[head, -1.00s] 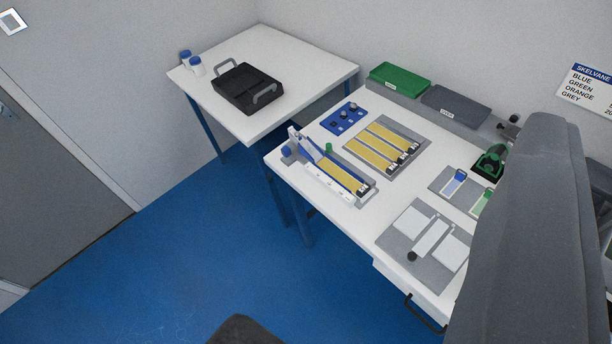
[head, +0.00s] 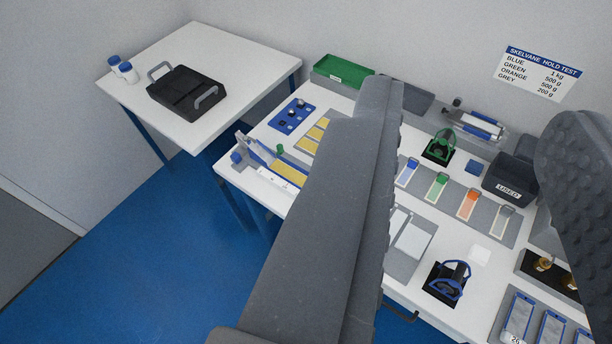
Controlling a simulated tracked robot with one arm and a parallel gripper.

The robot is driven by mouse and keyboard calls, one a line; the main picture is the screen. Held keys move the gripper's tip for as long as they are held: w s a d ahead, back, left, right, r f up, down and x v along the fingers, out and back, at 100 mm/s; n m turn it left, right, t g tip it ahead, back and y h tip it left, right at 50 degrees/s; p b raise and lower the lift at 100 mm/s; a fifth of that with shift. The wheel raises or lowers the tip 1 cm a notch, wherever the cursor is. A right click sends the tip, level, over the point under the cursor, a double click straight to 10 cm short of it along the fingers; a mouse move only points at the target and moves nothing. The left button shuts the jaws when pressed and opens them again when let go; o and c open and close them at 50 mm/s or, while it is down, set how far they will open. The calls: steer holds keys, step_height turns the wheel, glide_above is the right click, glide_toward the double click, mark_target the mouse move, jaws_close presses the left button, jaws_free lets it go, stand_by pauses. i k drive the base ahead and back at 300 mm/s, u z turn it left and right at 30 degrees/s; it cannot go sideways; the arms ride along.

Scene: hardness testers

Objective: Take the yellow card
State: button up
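Long yellow strips (head: 314,133) lie on a grey tray on the white bench, mostly hidden behind one of my gripper's fingers. Another yellow strip (head: 288,174) lies in a blue and white fixture (head: 258,153) at the bench's left end. I cannot tell whether any of these is the yellow card, and no other yellow card is clear. My gripper (head: 480,108) shows as two large grey fingers, apart, with the bench visible between them. The right finger has a dimpled pad. Nothing shows held between them.
Cards with blue, green, orange and grey ends lie on a grey board (head: 510,231). A black clamp (head: 447,280), a dark box (head: 510,183) and a green tray (head: 342,71) are on the bench. A side table (head: 210,45) holds a black tray (head: 180,96). Blue floor is clear at left.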

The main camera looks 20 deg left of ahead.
mark_target(297, 178)
steer(key=i, duration=0.9)
